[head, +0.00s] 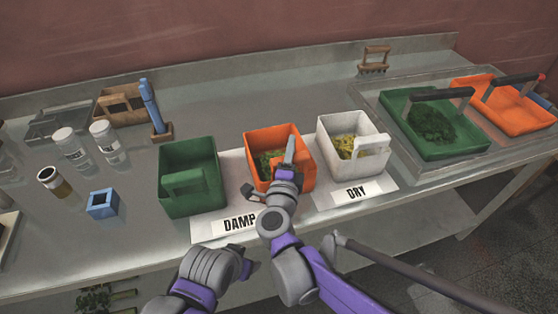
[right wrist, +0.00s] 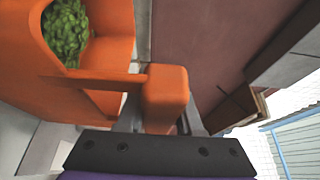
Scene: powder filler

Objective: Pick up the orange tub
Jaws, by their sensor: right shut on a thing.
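The orange tub (head: 262,140) holds green leaves and is at the DAMP sheet (head: 232,167), between a green tub and a white tub. My right gripper (head: 287,165) is at its near side, shut on the tub's handle. In the right wrist view the orange tub (right wrist: 100,35) fills the upper left, and its handle (right wrist: 165,90) is between the fingers. Whether its base touches the sheet is hard to tell. My left gripper (head: 246,262) is low in front of the bench, apart from the tub; its fingers are not clear.
A green tub (head: 190,155) stands close on the left, and a white tub (head: 338,125) with yellowish contents on the right. A tray at right holds a wide green bin (head: 455,150) and an orange bin (head: 515,115). Jars (head: 72,145) and a blue cup (head: 102,205) are at left.

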